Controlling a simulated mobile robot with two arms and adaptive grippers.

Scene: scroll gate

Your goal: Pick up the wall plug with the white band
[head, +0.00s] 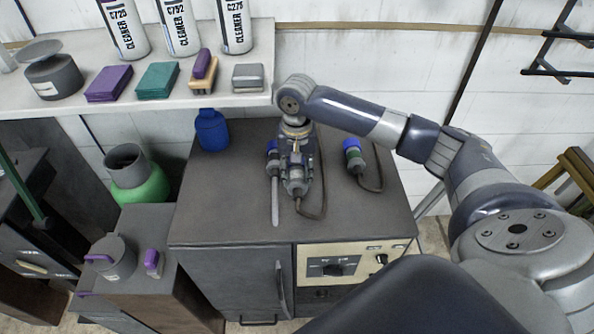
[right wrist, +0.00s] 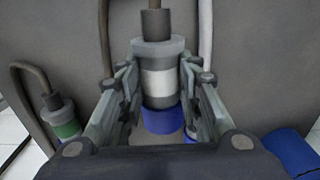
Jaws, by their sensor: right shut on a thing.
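The wall plug with the white band (right wrist: 158,84) stands between the fingers of my right gripper in the right wrist view. It has a grey collar, a blue end and a dark cord. My right gripper (head: 297,187) is shut on it, above the grey cabinet top in the head view. The gripper hides most of this plug there. A plug with a green band and blue end (head: 353,157) lies to the right; it also shows in the right wrist view (right wrist: 66,124). Another blue-ended plug (head: 272,160) with a pale cord is close at the gripper's left. My left gripper is not in view.
The grey cabinet (head: 220,215) has a control panel (head: 345,264) on its front. A blue bottle (head: 211,131) stands at its back left. A shelf (head: 140,112) with cleaner bottles, sponges and brushes is at upper left. The cabinet's front left top is clear.

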